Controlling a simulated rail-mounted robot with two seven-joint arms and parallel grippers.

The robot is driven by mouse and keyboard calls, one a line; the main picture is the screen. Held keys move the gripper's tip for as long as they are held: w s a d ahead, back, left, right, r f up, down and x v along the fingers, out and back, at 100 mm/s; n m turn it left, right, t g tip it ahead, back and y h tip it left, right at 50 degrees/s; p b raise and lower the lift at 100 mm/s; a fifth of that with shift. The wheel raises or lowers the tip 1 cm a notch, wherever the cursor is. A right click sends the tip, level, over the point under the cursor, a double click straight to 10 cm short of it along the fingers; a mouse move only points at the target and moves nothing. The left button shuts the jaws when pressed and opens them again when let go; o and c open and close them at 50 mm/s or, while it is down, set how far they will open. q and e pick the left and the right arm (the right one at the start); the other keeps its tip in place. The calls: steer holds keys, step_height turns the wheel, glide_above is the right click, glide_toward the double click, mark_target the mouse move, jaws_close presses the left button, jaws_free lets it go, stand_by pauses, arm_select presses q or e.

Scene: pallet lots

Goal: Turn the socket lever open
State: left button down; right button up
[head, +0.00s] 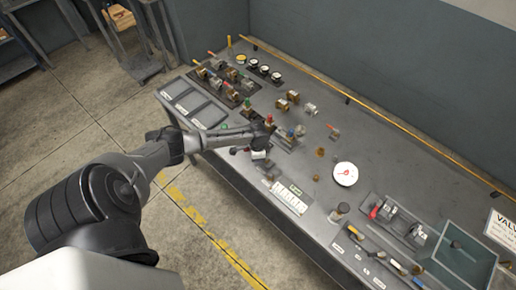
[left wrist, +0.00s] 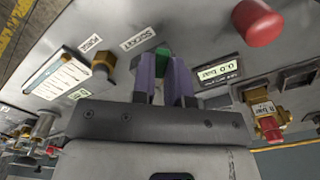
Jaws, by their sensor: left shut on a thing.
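The green socket lever (left wrist: 162,58) shows in the left wrist view beside the label "SOCKET" (left wrist: 139,40). My left gripper (left wrist: 162,78) is shut on it, with one purple finger on each side. The fingers hide the lower part of the lever and most of the socket. In the head view my left gripper (head: 260,147) is low over the bench's front half, by a small fixture with a red knob (head: 268,119). The lever cannot be made out there. My right gripper is not in view.
In the left wrist view a red knob (left wrist: 257,22), a "0.0 bar" display (left wrist: 217,70) and a brass fitting (left wrist: 103,64) are close around. On the bench (head: 385,165) stand loose valves (head: 288,100), a round white dial (head: 345,174) and a teal bin (head: 463,258).

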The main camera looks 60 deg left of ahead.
arm_select(q)
steer(key=n+p, duration=0.1)
steer(key=d+n+p, duration=0.1)
steer(key=p, duration=0.1)
steer(key=shift+s+d+r+n, duration=0.1)
steer(key=shift+s+r+n, duration=0.05)
steer(key=shift+r+n, duration=0.2)
steer(key=shift+d+f+n+p, duration=0.1)
steer(key=shift+d+n+p, duration=0.3)
steer(key=shift+n+p, duration=0.8)
steer(key=shift+d+f+n+p, duration=0.1)
steer(key=shift+d+n+p, duration=0.25)
steer(key=shift+n, duration=0.35)
steer(key=shift+d+f+n+p, duration=0.1)
steer(key=shift+n+p, duration=0.35)
steer(key=shift+n, duration=0.5)
steer(key=c, duration=1.1)
jaws_free()
step_height(320, 180, up, 14)
steer(key=shift+f+p, duration=0.15)
steer(key=shift+p, duration=0.55)
